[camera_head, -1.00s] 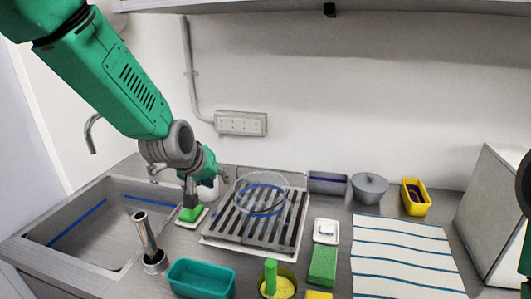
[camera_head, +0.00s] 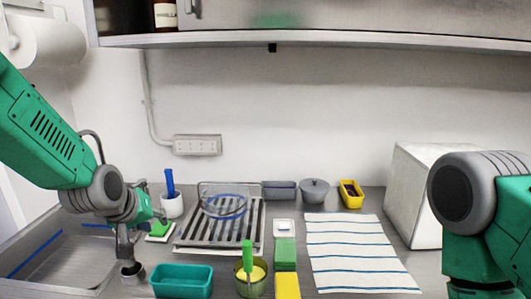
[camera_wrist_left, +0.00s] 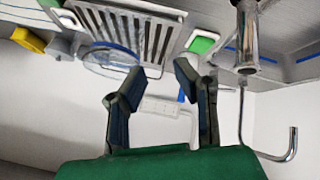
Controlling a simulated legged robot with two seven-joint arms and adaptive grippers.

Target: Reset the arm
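My left gripper (camera_wrist_left: 160,72) is open and empty in the left wrist view, with clear space between its two dark fingers. In the head view, my left arm (camera_head: 45,135) comes in from the left. Its gripper end (camera_head: 150,212) is above the counter near the sink, partly hidden by the wrist. My right arm (camera_head: 480,215) shows at the right edge, but its gripper is out of view.
A green block on a white dish (camera_head: 160,230) lies near the left gripper. A rack (camera_head: 190,235) holds a clear bowl (camera_head: 222,203). A striped cloth (camera_head: 350,250) and a grey box (camera_head: 415,190) are at right.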

